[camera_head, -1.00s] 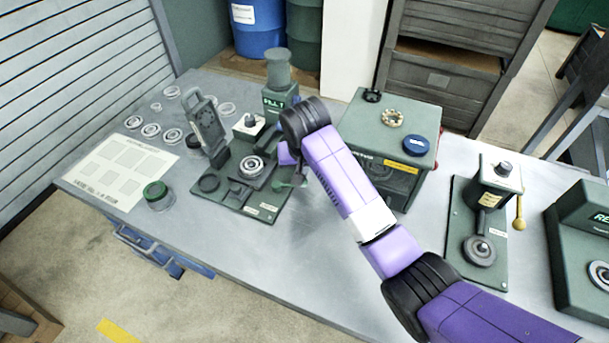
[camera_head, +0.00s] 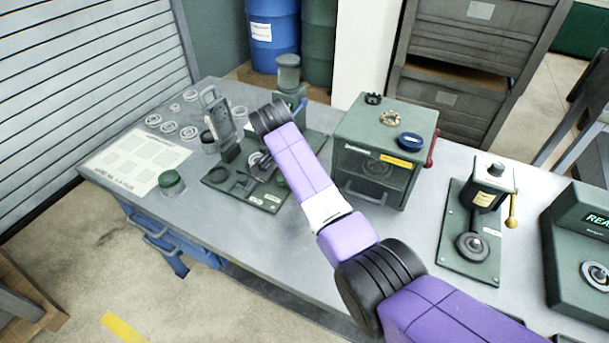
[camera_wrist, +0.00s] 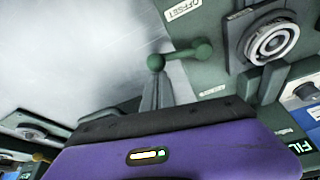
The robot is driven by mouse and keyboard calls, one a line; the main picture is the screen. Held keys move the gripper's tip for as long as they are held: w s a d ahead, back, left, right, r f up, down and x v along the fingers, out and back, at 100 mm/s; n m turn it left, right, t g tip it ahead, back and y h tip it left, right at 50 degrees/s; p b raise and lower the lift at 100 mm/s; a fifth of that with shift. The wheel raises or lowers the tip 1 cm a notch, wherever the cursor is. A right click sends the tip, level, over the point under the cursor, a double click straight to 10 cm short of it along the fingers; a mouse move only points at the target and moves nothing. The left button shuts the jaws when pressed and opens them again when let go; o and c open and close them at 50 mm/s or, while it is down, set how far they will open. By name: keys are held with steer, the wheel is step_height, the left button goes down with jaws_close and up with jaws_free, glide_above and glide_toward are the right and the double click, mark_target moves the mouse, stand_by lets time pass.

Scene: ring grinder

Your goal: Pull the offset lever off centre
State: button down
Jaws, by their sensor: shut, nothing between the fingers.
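The offset lever (camera_wrist: 181,54) is a short green bar with a round knob at one end, by the edge of the grinder's green base plate (camera_wrist: 215,78). In the wrist view, my gripper (camera_wrist: 156,96) is shut, its narrow grey fingers pointing at the knob. The tips are at or very close to the knob; I cannot tell whether they touch. Nothing shows between them. An "OFFSET" label (camera_wrist: 184,9) is on the plate. In the head view, my arm hides the gripper and part of the ring grinder (camera_head: 244,197).
A green box machine (camera_head: 372,160) stands right of the grinder. Several clear rings (camera_head: 169,127), a paper sheet (camera_head: 137,162) and a green-lidded jar (camera_head: 172,183) lie to the left. A lever press (camera_head: 473,235) stands further right.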

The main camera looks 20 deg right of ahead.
steer(key=shift+s+a+p, duration=0.3)
steer(key=shift+s+a, duration=0.1)
steer(key=shift+a, duration=0.3)
stand_by(0.4)
steer(key=d, duration=0.1)
steer(key=d+p, duration=0.1)
steer(key=w+d+r, duration=0.1)
steer(key=d, duration=0.1)
steer(key=shift+d+p, duration=0.1)
steer(key=shift+p, duration=0.2)
steer(key=w+b+v, duration=0.1)
steer(key=b+v, duration=0.1)
steer(key=v, duration=0.7)
steer(key=shift+s+a+r, duration=0.2)
steer(key=shift+a+r, duration=0.1)
steer(key=shift+a, duration=0.2)
